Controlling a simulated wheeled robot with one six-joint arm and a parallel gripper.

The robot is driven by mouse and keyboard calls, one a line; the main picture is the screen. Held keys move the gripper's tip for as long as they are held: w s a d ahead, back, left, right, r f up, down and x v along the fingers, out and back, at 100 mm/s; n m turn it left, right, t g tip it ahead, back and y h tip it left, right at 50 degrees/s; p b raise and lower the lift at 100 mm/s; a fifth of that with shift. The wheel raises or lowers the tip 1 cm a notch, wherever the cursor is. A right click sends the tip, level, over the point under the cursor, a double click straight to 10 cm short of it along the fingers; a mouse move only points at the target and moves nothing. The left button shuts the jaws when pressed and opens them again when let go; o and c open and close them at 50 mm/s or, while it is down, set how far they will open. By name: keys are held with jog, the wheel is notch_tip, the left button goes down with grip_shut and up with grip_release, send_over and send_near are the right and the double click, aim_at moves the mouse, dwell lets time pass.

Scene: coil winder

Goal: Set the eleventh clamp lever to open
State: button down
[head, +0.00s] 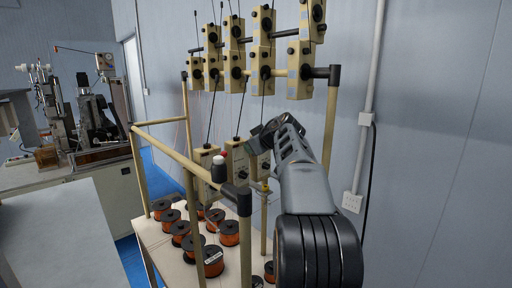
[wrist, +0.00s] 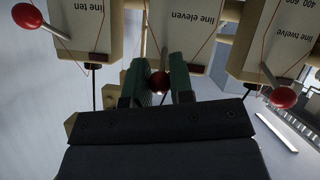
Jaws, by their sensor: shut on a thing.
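The box labelled "line eleven" (wrist: 185,30) is in the middle of the wrist view, its label upside down. Its clamp lever ends in a dark red ball knob (wrist: 158,82). My gripper (wrist: 158,85) has its green-padded fingers on either side of this knob and is shut on it. In the head view my gripper (head: 262,133) is at the lower row of boxes on the rack, and my arm hides part of that row.
The "line ten" box has a red-knobbed lever (wrist: 27,16) to the left in the wrist view. The "line twelve" box has another (wrist: 284,97) to the right. Beige rack rails (head: 185,155) and several copper wire spools (head: 213,260) stand close by. Thin wires run down the boxes.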

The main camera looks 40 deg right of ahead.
jog(key=shift+r, duration=0.3)
jog(key=c, duration=1.1)
grip_release()
jog(key=shift+o, duration=0.4)
jog(key=shift+f, duration=0.15)
jog(key=b+v, duration=0.1)
jog(key=v, duration=1.3)
jog(key=shift+w, duration=0.1)
